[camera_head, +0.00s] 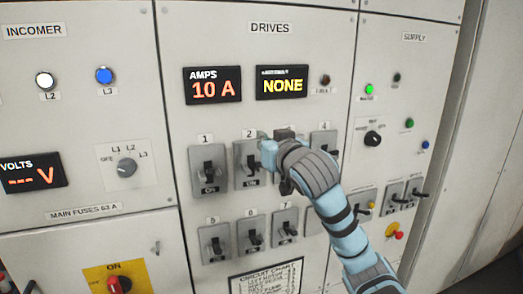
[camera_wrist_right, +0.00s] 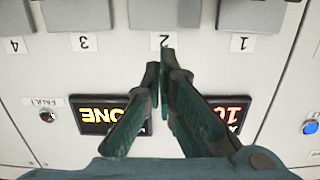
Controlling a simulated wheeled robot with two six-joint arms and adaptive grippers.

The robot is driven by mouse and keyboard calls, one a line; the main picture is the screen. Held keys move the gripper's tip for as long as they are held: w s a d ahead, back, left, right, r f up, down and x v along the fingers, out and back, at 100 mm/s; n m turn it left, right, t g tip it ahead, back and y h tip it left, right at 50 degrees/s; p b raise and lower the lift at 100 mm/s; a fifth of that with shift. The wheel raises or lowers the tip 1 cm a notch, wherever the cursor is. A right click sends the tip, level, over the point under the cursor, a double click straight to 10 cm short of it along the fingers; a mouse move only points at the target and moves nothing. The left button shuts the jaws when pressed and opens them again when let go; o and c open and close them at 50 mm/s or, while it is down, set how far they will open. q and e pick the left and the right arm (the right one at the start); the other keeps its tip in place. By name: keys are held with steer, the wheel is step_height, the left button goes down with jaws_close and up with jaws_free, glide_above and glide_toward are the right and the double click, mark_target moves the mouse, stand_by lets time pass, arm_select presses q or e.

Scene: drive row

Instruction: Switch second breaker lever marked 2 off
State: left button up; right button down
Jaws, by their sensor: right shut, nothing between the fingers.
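Breaker 2 (camera_head: 242,178) is a grey block with a black lever, in the upper row under DRIVES, right of breaker 1 (camera_head: 196,183). Its label 2 shows above it. Its lever setting is too small to tell surely. My right gripper (camera_head: 268,149) is at the upper right of breaker 2, partly in front of it; contact cannot be told. In the right wrist view, upside down, the shut, empty fingertips (camera_wrist_right: 161,66) are beside label 2, near the edge of breaker 2's block (camera_wrist_right: 165,14); its lever is out of that view. My left gripper is not in view.
Breaker 4 (camera_head: 317,152) is to the right; breaker 3 is mostly hidden by my right arm. A lower row holds breaker 5 (camera_head: 204,247) and others. The amps display (camera_head: 213,86) reads 10 A; the other display (camera_head: 282,83) reads NONE. A red-yellow knob (camera_head: 118,285) is lower left.

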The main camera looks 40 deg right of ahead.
mark_target(254, 165)
steer(key=x, duration=0.2)
steer(key=p+x, duration=0.1)
steer(key=x, duration=0.1)
steer(key=shift+r, duration=0.2)
steer(key=f, duration=0.1)
steer(key=s+f, duration=0.1)
steer(key=f, duration=0.1)
steer(key=shift+a+f, duration=0.2)
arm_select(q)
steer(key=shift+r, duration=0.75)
arm_select(e)
steer(key=shift+s+f, duration=0.2)
steer(key=shift+s, duration=0.1)
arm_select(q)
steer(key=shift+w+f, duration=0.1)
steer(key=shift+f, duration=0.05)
arm_select(e)
steer(key=shift+w+a+f, duration=0.1)
steer(key=shift+w, duration=0.05)
